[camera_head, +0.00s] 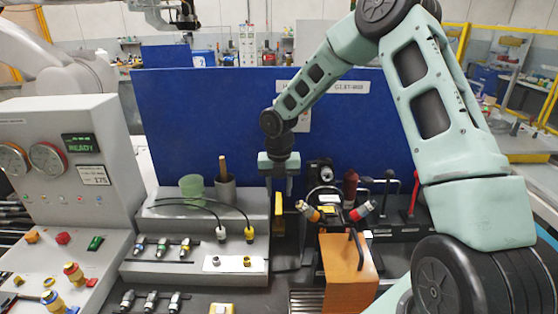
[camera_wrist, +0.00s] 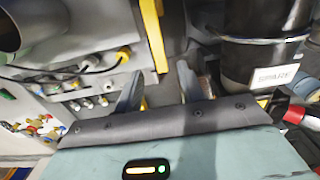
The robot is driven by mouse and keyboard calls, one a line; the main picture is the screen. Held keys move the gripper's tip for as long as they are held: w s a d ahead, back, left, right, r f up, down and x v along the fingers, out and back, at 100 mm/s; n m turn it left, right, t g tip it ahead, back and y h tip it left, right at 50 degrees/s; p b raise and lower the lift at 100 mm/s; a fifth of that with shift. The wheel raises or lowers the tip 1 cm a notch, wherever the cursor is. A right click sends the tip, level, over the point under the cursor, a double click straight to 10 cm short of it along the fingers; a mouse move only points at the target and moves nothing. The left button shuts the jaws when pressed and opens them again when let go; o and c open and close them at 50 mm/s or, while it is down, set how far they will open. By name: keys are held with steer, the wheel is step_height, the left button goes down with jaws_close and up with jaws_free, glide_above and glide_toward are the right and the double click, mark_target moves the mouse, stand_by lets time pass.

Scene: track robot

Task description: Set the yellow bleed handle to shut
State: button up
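A narrow yellow bar, which looks like the bleed handle (camera_head: 278,203), stands upright just below my gripper (camera_head: 280,186). In the wrist view a long yellow bar (camera_wrist: 152,35) runs down from the top edge and ends a little beyond my fingertips. My gripper (camera_wrist: 160,84) is open there, with a clear gap between its two fingers. The bar's lower end lies in line with that gap, and I see no contact. I cannot tell how the handle is fixed or which setting it is at; no shut marking is readable.
A grey stepped bench (camera_head: 160,268) with cables and connectors is to the left. A blue panel (camera_head: 200,120) rises behind. A black cylinder labelled SPARE (camera_wrist: 262,50) is beside my fingers.

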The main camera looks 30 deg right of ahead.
mark_target(279, 208)
step_height(279, 208, up, 12)
steer(key=b, duration=0.2)
steer(key=shift+r, duration=0.25)
steer(key=shift+a, duration=0.1)
